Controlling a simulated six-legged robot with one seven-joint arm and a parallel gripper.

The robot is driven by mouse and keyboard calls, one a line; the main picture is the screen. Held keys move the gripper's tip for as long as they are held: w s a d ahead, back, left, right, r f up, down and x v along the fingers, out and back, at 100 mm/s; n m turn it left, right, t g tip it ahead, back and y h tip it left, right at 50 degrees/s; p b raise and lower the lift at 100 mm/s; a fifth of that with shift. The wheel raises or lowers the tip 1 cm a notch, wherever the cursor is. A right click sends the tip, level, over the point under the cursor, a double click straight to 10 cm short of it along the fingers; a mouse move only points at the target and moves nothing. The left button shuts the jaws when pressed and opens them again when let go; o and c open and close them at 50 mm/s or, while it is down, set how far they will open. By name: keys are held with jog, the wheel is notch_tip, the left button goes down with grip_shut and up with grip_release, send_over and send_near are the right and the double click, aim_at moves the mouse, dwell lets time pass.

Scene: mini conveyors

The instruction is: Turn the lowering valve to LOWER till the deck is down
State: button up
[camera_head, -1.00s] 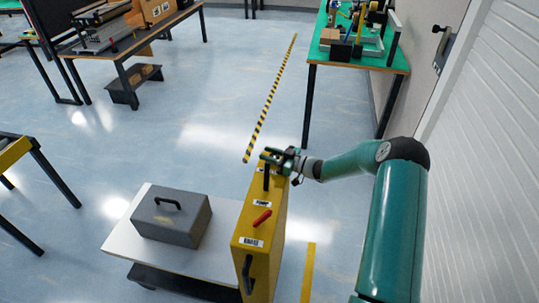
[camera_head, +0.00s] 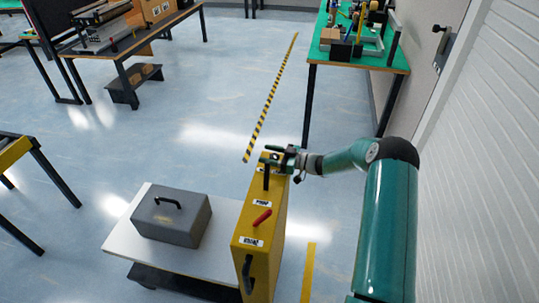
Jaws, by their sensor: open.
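The yellow lift column (camera_head: 270,232) stands at the right end of the white deck (camera_head: 124,238). A red lever (camera_head: 262,217) sits on its top face, between two small white labels too small to read with certainty. A black upright handle (camera_head: 266,177) stands at the column's far end. My gripper (camera_head: 272,157) is open at the top of this black handle; I cannot tell whether it touches it. The deck is low over a dark base and carries a grey box (camera_head: 172,217) with a black handle on its lid.
A green-topped table (camera_head: 360,58) with several items stands at the back right, near the white wall (camera_head: 490,150). Other tables stand at the left. A yellow-black floor stripe (camera_head: 270,100) runs through open floor. A yellow floor line (camera_head: 308,272) lies right of the column.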

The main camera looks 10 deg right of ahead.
jog(key=v, duration=1.3)
jog(key=shift+d, duration=0.35)
jog(key=shift+s, duration=0.15)
